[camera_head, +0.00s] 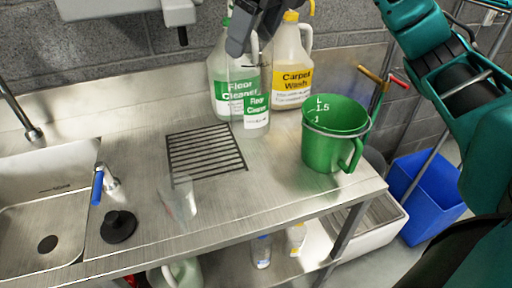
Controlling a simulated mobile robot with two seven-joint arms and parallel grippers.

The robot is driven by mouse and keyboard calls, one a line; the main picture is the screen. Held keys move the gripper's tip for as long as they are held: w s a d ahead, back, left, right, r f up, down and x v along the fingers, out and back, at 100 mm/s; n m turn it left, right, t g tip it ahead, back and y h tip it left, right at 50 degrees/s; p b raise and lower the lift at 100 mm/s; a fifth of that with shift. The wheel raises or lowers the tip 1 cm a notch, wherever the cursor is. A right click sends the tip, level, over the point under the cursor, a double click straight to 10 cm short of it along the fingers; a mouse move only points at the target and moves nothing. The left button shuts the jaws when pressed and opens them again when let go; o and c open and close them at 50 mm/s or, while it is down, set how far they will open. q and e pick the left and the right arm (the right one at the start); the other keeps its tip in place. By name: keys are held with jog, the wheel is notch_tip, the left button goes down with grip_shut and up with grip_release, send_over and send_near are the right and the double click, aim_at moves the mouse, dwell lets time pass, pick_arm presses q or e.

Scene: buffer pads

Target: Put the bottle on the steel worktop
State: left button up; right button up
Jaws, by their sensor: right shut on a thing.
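A small clear bottle (257,112) with a green and white "Floor Cleaner" label is upright in front of two larger jugs, at the back of the steel worktop (270,180). My right gripper (246,38) comes down from the top of the head view and is shut on the bottle's upper part, hiding its neck. I cannot tell whether the bottle's base touches the worktop or is just above it. My left gripper is not in view.
A floor cleaner jug (219,85) and a carpet wash jug (291,70) stand close behind the bottle. A green measuring jug (335,140) stands right, a black grate (206,152) left. A translucent object (180,200) is nearer the front. The front middle is clear.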

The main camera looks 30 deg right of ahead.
aim_at(256, 129)
notch_tip(256, 129, down, 14)
jog(key=shift+s+f+b, duration=0.15)
jog(key=shift+b, duration=0.55)
jog(key=shift+f, duration=2.15)
jog(key=shift+f+b, duration=0.15)
jog(key=shift+b, duration=0.15)
jog(key=o, duration=1.3)
